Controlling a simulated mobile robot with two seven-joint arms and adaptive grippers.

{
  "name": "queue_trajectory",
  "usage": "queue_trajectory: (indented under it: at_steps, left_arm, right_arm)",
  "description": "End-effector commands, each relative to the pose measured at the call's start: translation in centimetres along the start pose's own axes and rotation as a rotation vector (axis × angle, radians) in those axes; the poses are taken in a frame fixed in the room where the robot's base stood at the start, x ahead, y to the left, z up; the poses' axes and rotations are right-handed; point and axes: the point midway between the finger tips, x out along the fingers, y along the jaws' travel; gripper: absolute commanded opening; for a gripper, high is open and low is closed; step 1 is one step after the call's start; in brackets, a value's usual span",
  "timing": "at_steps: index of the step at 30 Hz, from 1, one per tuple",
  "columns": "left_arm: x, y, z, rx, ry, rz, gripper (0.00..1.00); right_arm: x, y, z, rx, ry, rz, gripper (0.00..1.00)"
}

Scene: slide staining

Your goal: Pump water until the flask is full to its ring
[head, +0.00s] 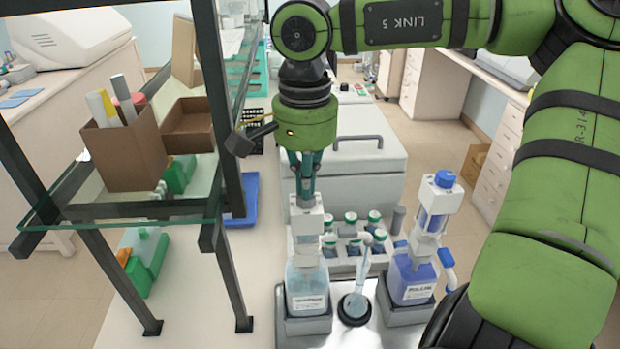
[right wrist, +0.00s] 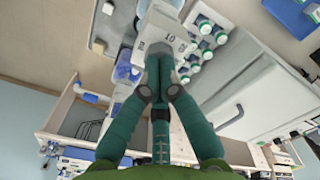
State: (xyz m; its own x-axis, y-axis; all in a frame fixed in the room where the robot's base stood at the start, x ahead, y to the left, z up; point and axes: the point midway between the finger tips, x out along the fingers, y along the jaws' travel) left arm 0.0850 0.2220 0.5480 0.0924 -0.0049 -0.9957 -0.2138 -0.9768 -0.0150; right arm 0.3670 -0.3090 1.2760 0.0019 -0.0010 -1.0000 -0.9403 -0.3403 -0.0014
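The clear-white water bottle (head: 307,290) stands upright in a grey holder, with a white pump head (head: 306,222) on top. The small flask (head: 354,303) stands on a dark round base just right of it, under a spout. It looks pale blue; its ring and the liquid level are too small to tell. My right gripper (head: 305,198) points straight down with its fingers together, its tips at the top of the pump head. In the right wrist view the closed fingers (right wrist: 159,58) meet at the white pump head (right wrist: 163,35). My left gripper is not in view.
A second pump bottle with blue liquid (head: 411,281) stands right of the flask. A rack of green-capped vials (head: 350,238) is behind. A glass shelf with dark posts (head: 232,270) stands on the left, holding a brown box (head: 125,155). A large white box (head: 358,160) is further back.

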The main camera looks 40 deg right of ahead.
Motion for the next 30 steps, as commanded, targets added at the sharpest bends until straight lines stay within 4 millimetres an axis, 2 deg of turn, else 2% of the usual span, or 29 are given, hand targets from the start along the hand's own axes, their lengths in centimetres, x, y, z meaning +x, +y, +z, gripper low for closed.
queue_trajectory:
  at_steps: [15, 30]
  left_arm:
    - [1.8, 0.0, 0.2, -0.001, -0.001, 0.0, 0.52]
    - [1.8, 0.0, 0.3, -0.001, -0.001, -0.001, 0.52]
  right_arm:
    - [2.2, 0.1, 0.1, -0.001, -0.004, 0.007, 0.0]
    - [2.2, 0.1, 0.1, 0.0, -0.004, 0.007, 0.0]
